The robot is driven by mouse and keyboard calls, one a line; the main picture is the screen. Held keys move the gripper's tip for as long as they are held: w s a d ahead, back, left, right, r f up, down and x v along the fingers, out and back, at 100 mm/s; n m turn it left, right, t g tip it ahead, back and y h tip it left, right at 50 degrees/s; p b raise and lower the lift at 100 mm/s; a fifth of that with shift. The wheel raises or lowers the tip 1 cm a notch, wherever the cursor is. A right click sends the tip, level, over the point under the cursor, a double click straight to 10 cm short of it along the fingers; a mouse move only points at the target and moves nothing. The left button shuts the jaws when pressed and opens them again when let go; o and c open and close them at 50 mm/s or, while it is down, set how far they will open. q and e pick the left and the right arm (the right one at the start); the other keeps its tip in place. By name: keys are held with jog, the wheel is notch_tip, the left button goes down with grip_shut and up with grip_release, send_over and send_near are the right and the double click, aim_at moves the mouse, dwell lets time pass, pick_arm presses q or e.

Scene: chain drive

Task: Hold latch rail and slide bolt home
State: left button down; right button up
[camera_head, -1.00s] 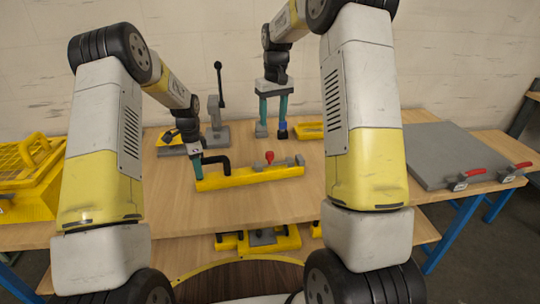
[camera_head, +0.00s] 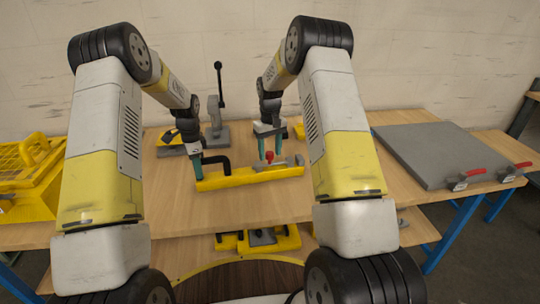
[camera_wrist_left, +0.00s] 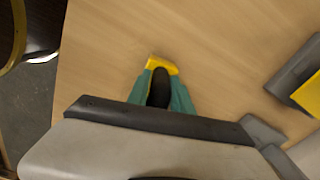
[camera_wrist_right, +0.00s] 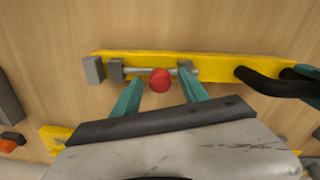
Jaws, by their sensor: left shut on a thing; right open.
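The yellow latch rail (camera_head: 240,180) lies across the wooden table, with a black bent handle (camera_head: 218,160) at its left end. My left gripper (camera_head: 198,170) is shut on that handle; the left wrist view shows the black grip (camera_wrist_left: 159,88) between its teal fingers. A grey bolt with a red knob (camera_wrist_right: 160,80) runs along the rail through grey blocks; the knob also shows in the head view (camera_head: 269,156). My right gripper (camera_wrist_right: 160,82) is open above the rail, its fingers on either side of the knob. I cannot tell whether they touch it.
A grey stand with a black lever (camera_head: 218,100) is behind the rail. A yellow crate (camera_head: 30,170) is at the left. A grey panel (camera_head: 430,155) with red-handled clamps covers the right side. A yellow fixture (camera_head: 285,238) sits on the lower shelf. The table front is clear.

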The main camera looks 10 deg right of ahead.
jog(key=shift+f, duration=0.8)
grip_shut()
dwell(0.9)
